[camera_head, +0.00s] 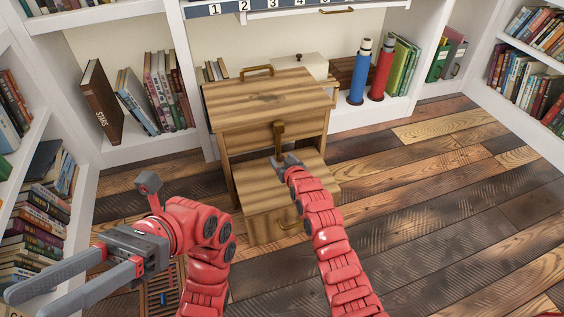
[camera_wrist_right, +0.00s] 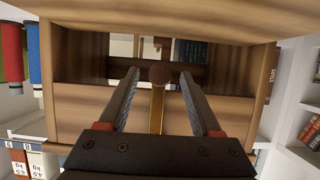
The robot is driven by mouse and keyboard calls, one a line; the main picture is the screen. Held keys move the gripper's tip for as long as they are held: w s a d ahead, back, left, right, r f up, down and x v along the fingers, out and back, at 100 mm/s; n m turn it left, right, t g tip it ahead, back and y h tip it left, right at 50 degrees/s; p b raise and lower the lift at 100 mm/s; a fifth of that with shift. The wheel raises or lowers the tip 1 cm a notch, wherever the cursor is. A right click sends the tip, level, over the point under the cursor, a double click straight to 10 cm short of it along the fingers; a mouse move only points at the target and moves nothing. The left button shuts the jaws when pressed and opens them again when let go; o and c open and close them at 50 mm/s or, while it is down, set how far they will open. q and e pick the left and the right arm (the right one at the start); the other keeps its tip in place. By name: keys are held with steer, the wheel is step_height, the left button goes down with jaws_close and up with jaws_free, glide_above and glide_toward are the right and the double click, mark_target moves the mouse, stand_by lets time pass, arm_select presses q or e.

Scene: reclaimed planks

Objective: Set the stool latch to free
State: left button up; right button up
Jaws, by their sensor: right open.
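The wooden step stool (camera_head: 262,108) stands in the middle of the head view, with a striped top and a lower step (camera_head: 262,190). My left gripper (camera_head: 28,300) is open and empty at the lower left, away from the stool.
A blue bottle (camera_head: 359,75) and a red bottle (camera_head: 382,72) stand on the shelf behind. Bookshelves line both sides. The plank floor (camera_head: 440,190) at right is clear.

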steer(key=shift+w, duration=0.1)
jaws_close()
stand_by(0.4)
stand_by(1.1)
